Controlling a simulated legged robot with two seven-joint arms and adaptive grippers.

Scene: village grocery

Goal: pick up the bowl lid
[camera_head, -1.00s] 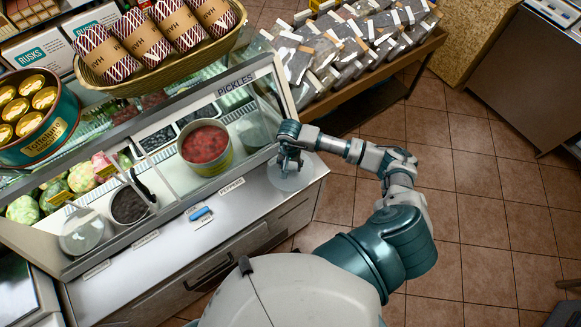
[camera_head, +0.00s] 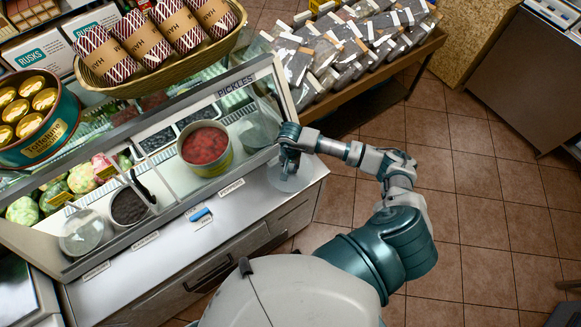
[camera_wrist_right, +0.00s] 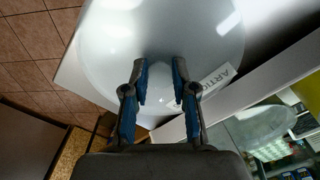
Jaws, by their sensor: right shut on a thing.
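The bowl lid (camera_head: 284,182) is a clear, round glass disc at the right end of the white counter, in front of the pickles case. It fills the upper middle of the wrist view (camera_wrist_right: 160,35). My right gripper (camera_head: 288,166) is above the lid. In the wrist view its two blue-padded fingers (camera_wrist_right: 162,82) are shut on the lid's small handle near the middle. I cannot tell whether the lid touches the counter. My left gripper is not in view.
Another clear lid (camera_head: 86,232) is at the left of the case. A pot of red food (camera_head: 206,148) and a dark pot (camera_head: 130,206) stand in the case. A blue object (camera_head: 201,214) lies on the counter (camera_head: 165,262). A shelf of bags (camera_head: 345,45) is behind.

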